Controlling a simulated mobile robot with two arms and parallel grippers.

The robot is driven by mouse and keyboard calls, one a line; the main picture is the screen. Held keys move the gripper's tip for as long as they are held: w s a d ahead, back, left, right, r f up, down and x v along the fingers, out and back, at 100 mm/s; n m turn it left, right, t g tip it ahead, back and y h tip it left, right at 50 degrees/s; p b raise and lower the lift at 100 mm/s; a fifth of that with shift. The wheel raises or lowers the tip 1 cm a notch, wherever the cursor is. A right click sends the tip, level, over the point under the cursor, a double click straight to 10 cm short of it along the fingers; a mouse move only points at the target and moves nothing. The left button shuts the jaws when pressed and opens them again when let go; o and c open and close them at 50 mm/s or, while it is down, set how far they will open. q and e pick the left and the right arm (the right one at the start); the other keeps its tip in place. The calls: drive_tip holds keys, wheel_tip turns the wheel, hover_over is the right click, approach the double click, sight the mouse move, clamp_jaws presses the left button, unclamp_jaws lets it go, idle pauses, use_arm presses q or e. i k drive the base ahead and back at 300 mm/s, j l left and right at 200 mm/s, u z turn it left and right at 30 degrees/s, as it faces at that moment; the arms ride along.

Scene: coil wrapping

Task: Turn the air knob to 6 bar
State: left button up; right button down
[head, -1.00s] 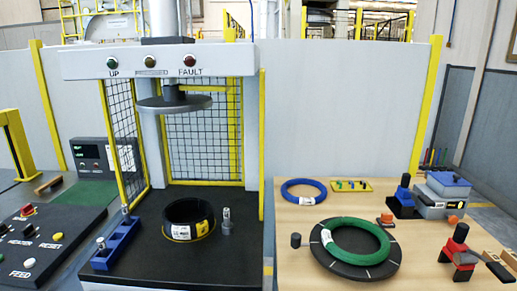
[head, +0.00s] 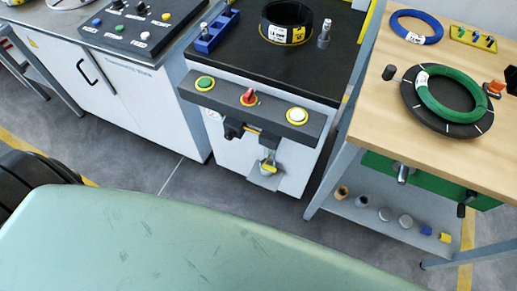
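The press front carries a dark control bar (head: 262,103) with a green button on the left, a red knob-like control (head: 249,97) in the middle and a white button on the right. Under the bar hangs a small black fitting (head: 233,129), which may be the air regulator with its knob. A round white dial (head: 213,115), partly hidden, shows near the bar's left part. Lower on the front is a yellow-handled part (head: 268,167). No pressure reading is legible, and I cannot tell for sure which part is the air knob. Neither gripper is in view.
A black coil (head: 286,18) sits on the press table. A wooden table (head: 390,110) on the right holds a green coil, a blue coil and small parts, with a shelf (head: 365,215) below. A white cabinet (head: 130,90) stands left. Grey floor lies open before the press.

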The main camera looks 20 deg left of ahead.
sight(229, 134)
drive_tip(key=k+j+u, duration=0.1)
drive_tip(key=u, duration=0.85)
drive_tip(key=i+j+z, duration=0.15)
drive_tip(key=j, duration=0.65)
drive_tip(key=k+l, duration=0.05)
